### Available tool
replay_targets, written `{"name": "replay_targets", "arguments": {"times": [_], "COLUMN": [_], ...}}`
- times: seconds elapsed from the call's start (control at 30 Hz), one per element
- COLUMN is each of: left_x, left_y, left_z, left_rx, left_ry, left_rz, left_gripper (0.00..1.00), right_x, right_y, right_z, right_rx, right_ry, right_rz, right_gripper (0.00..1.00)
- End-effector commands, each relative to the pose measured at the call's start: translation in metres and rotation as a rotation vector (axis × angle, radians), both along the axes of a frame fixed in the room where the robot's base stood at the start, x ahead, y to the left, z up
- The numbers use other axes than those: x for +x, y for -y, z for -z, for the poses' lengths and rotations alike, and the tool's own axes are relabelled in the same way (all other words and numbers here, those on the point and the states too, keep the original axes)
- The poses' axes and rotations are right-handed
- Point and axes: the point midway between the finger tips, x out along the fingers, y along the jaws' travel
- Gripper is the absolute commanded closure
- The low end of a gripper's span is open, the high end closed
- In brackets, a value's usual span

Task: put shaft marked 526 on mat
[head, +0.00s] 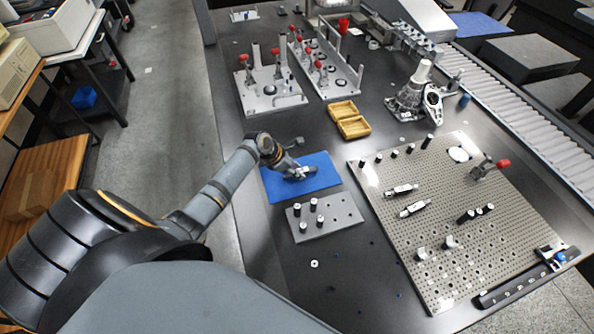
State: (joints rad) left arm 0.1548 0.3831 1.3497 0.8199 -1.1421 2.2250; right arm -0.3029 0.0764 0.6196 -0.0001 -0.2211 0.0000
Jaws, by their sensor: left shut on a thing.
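The blue mat (328,183) lies flat on the dark table, left of the perforated plate. My left gripper (299,173) is over the mat, low and close to its surface. It is shut on a small silvery piece, apparently a shaft, mostly hidden by the fingers. I cannot tell if the piece touches the mat. No number can be read on it. Two similar silvery pieces, one upper (400,190) and one lower (414,208), lie on the perforated plate, their markings too small to read. My right gripper is not in view.
A grey block with several upright pins (346,212) stands just in front of the mat. The perforated plate (470,240) with pins and clamps fills the right. A yellow tray (354,127) and clamp fixtures (271,98) are behind. A small ring (314,264) lies in front.

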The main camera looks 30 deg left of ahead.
Motion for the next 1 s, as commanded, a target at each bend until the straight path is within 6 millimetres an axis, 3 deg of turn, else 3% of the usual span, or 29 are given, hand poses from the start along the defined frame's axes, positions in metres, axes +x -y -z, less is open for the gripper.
{"name": "replay_targets", "arguments": {"times": [0.33, 0.37, 0.53, 0.83, 1.0], "left_x": [0.001, 0.000, 0.000, 0.000, -0.010], "left_y": [0.001, 0.000, 0.000, 0.000, -0.010], "left_z": [0.002, 0.004, 0.004, 0.002, -0.021], "left_rx": [-0.001, -0.001, -0.001, 0.001, 0.005], "left_ry": [0.003, 0.001, 0.001, 0.002, 0.002], "left_rz": [0.000, 0.000, 0.000, 0.001, 0.003], "left_gripper": [1.00, 0.70, 0.48, 0.48, 0.48], "right_x": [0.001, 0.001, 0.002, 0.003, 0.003], "right_y": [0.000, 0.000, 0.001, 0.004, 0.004], "right_z": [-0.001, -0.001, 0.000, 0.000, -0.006], "right_rx": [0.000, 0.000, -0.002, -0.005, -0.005], "right_ry": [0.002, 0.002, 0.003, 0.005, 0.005], "right_rz": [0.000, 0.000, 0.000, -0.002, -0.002], "right_gripper": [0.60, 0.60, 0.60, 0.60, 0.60]}}
